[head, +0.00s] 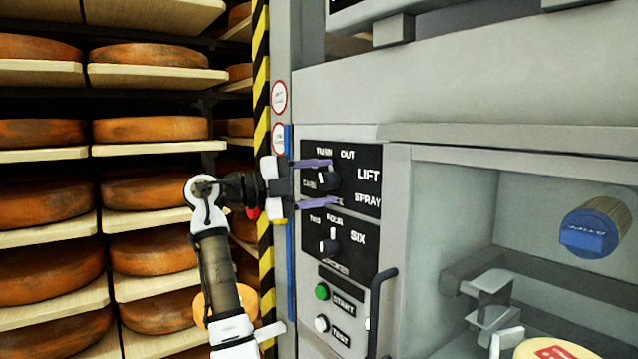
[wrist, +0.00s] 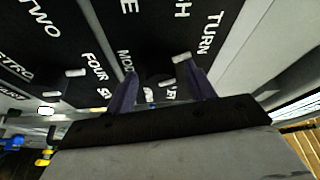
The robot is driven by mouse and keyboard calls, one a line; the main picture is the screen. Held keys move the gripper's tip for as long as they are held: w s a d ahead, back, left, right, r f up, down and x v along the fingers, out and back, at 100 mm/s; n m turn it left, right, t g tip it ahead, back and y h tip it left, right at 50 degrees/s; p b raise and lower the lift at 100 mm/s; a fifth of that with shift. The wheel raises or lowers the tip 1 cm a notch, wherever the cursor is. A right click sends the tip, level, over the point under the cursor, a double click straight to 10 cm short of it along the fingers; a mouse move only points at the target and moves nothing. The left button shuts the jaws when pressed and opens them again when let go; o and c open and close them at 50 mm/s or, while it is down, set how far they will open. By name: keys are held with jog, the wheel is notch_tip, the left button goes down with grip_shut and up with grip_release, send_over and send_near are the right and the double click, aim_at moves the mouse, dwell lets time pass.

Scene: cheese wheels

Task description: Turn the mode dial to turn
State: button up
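The mode dial (head: 331,180) is a dark knob on the upper black panel of the grey machine. Labels around it include TURN (head: 324,151), CUT, LIFT and SPRAY; others are partly covered. My gripper (head: 317,183) is at this panel, with one purple finger above the dial and one below it. The fingers are apart, and I cannot tell whether they touch the knob. A white mark shows on the dial, but its exact setting is unclear. In the wrist view, the TURN label (wrist: 210,33) shows beyond the right finger, and the knob between the fingers is dark and mostly hidden.
A second dial (head: 329,245) sits below, near FOUR and SIX. Under it are a green START button (head: 322,291), a white TEST button (head: 322,324) and a dark handle (head: 376,310). An open machine bay is at right. Shelves of cheese wheels (head: 150,129) stand at left.

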jog(key=b+v, duration=0.2)
jog(key=v, duration=1.1)
jog(key=shift+a, duration=0.4)
